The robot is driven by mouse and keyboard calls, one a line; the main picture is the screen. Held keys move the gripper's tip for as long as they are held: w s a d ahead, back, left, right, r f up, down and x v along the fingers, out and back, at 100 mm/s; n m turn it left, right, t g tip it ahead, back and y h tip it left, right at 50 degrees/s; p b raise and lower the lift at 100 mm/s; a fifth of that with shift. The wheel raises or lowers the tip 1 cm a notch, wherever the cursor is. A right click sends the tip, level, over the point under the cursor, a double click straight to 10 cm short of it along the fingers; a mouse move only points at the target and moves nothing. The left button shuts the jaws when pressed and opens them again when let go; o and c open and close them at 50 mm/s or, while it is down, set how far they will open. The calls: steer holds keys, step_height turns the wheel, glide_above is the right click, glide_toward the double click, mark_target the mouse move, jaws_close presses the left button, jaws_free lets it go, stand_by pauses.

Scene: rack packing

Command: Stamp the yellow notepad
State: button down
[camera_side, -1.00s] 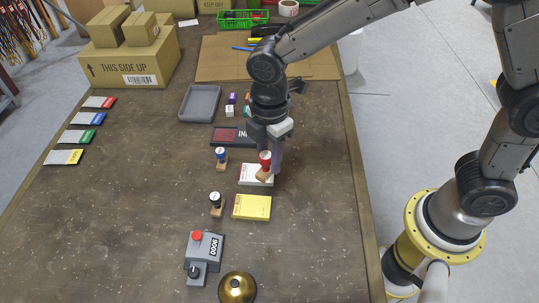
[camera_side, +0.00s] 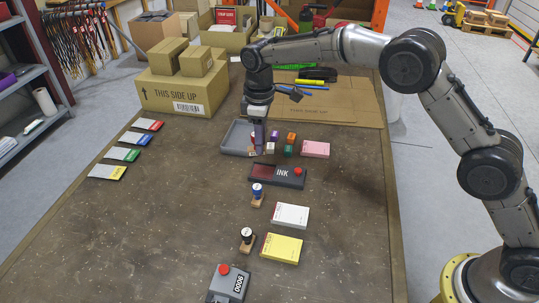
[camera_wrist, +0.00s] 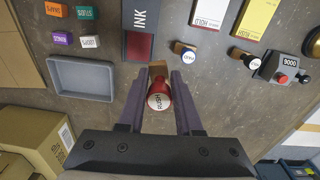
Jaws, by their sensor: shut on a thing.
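The yellow notepad (camera_side: 281,248) lies flat toward the front of the table. It also shows at the top of the wrist view (camera_wrist: 257,17). My gripper (camera_side: 257,146) is well behind it, near the right edge of the grey tray. It is shut on the red-handled stamp (camera_wrist: 158,96), which sits between both fingers in the wrist view. The stamp is mostly hidden by the fingers in the side view. The ink pad (camera_side: 264,172), dark red with a black lid marked INK, lies between my gripper and the notepads.
A white notepad (camera_side: 291,215) lies just behind the yellow one. Blue-handled (camera_side: 257,194) and black-handled (camera_side: 247,239) stamps stand to their left. The grey tray (camera_side: 236,140), small coloured blocks (camera_side: 289,150) and a pink notepad (camera_side: 316,149) are around my gripper. A counter (camera_side: 229,283) stands in front.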

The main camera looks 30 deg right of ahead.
steer(key=shift+m, duration=0.4)
steer(key=shift+w+d+f, duration=0.5)
steer(key=shift+d+f, duration=0.2)
steer(key=shift+f, duration=1.1)
steer(key=shift+w+d+f, duration=0.5)
steer(key=shift+d+f, duration=0.15)
steer(key=shift+f, duration=1.15)
steer(key=shift+w+d+f, duration=0.5)
steer(key=shift+d+f, duration=0.2)
steer(key=shift+f, duration=1.1)
steer(key=shift+f, duration=0.6)
step_height(320, 180, up, 7)
steer(key=shift+r, duration=0.1)
